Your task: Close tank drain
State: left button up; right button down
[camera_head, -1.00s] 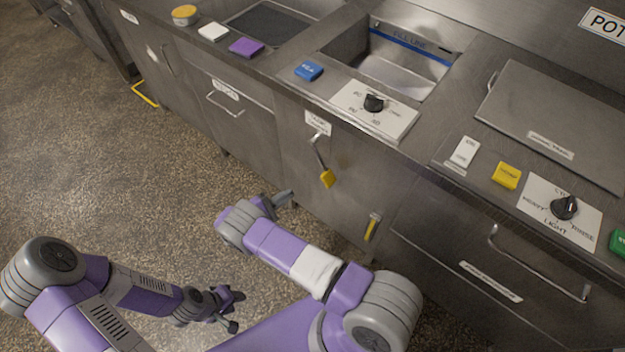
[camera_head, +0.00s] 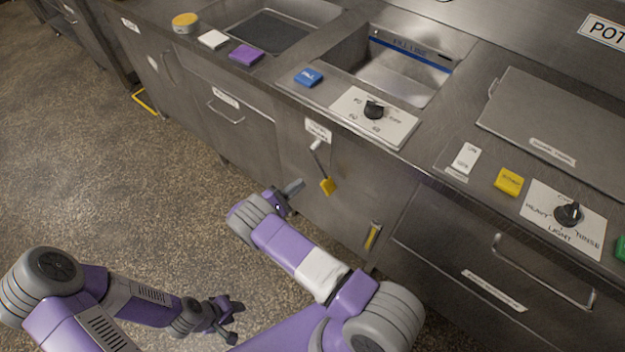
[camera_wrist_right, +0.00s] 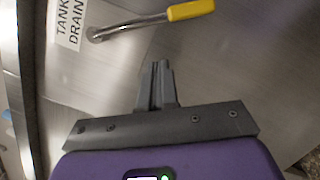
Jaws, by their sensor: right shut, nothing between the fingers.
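The tank drain lever (camera_head: 320,165) is a metal rod with a yellow grip, hanging down and slightly right from its pivot on the steel cabinet front. The TANK DRAIN label (camera_head: 318,130) is just above it. In the right wrist view the yellow grip (camera_wrist_right: 190,10) is at the top, beside the label (camera_wrist_right: 70,22). My right gripper (camera_head: 296,187) is shut and empty, left of the yellow grip and apart from it; its fingertips (camera_wrist_right: 161,68) show below the lever in the wrist view. My left gripper (camera_head: 236,322) is open and empty, low over the floor.
A sink basin (camera_head: 395,75) and a black dial on a white plate (camera_head: 385,125) are above the lever. A second yellow-marked fitting (camera_head: 373,236) is lower on the cabinet. A drawer handle (camera_head: 540,272) juts out at right.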

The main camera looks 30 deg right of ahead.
jog(key=shift+s+d+r, duration=0.25)
jog(key=shift+d+r, duration=0.1)
jog(key=shift+d, duration=0.55)
jog(key=shift+s+d+r, duration=0.25)
jog(key=shift+d+r, duration=0.15)
jog(key=shift+d, duration=0.45)
jog(key=shift+s+d+r, duration=0.25)
jog(key=shift+d+r, duration=0.1)
jog(key=shift+d, duration=0.55)
jog(key=shift+s, duration=0.1)
